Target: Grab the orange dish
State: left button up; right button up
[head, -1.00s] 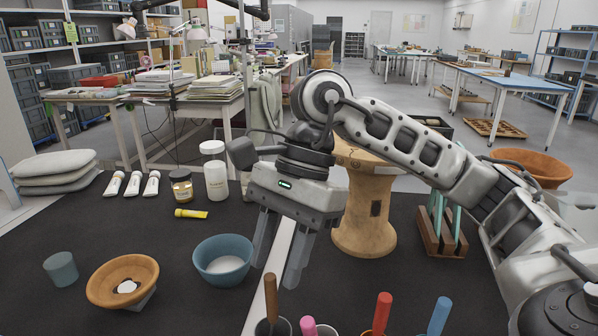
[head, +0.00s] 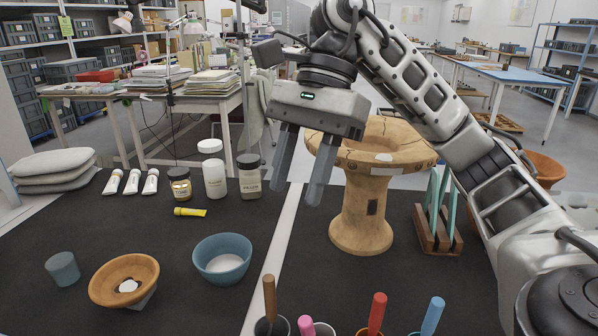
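The orange dish (head: 104,287) sits at the lower left of the black work surface in the head view. It rests tilted on a small grey support, with a white patch in its middle. My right gripper (head: 298,192) is raised above the table, far to the right of the dish and up. Its two fingers point down, spread apart with nothing between them. My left gripper is not in view.
A blue bowl (head: 222,259) with white contents and a grey-blue cup (head: 62,269) flank the dish. A large tan pedestal vessel (head: 361,220) stands behind my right gripper. Upright tool handles (head: 376,312) stand along the front edge. Several jars (head: 214,179) stand at the back.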

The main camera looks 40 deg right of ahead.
aim_at(126, 280)
jog(key=k, duration=1)
